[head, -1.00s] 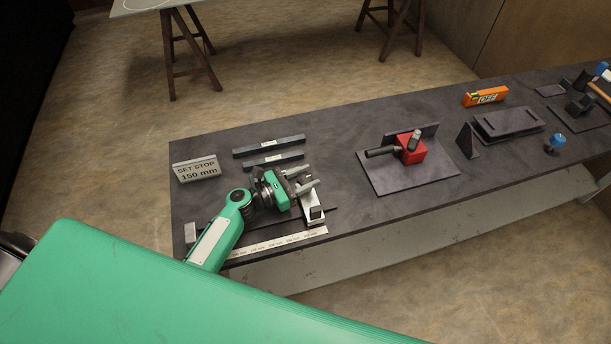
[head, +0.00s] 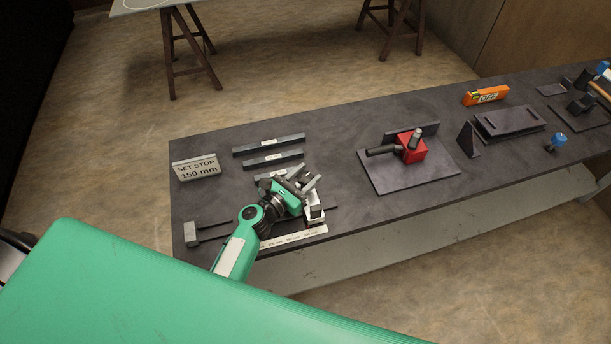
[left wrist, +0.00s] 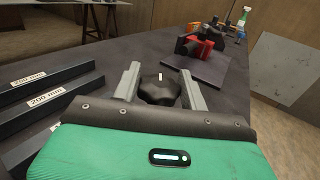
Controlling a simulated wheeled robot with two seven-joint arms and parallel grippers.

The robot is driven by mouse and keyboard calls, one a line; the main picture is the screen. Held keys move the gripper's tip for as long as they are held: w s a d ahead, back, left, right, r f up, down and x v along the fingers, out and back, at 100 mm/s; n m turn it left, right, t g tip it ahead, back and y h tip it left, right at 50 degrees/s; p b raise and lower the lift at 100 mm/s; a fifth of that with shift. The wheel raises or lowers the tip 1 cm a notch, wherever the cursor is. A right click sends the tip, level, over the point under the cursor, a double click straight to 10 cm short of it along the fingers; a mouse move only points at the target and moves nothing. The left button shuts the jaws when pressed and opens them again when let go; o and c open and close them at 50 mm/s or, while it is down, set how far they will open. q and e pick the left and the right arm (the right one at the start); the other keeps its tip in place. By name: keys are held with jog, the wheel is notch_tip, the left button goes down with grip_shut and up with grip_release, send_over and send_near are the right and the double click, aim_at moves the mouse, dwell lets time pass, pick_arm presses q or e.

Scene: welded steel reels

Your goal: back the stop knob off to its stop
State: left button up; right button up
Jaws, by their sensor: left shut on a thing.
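The stop knob (left wrist: 159,90) is a dark, lobed knob with a small white mark on top. In the left wrist view it sits between the two grey fingers of my left gripper (left wrist: 164,84), which is shut on it. In the head view my left gripper (head: 305,178) is over the stop (head: 316,214) and hides the knob. The stop is a pale block on a dark rail, behind a white scale strip (head: 300,239). A sign (head: 196,168) reads "SET STOP 150 mm". My right gripper is not in view.
A grey end block (head: 192,234) stands at the rail's left end. A red clamp (head: 410,147) on a plate (head: 385,182) stands to the right. The bench between stop and plate is clear.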

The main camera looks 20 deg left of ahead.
pick_arm(q)
jog(key=o, duration=1)
jog(key=shift+s+a+f, duration=0.15)
jog(key=shift+s+a, duration=0.05)
jog(key=shift+s, duration=0.25)
jog(key=b+v, duration=0.4)
jog(key=v, duration=0.7)
jog(key=shift+s+a, duration=0.15)
jog(key=shift+s, duration=0.2)
jog(key=shift+s+a+b, duration=0.25)
jog(key=shift+s+b, duration=0.05)
jog(key=shift+s, duration=0.2)
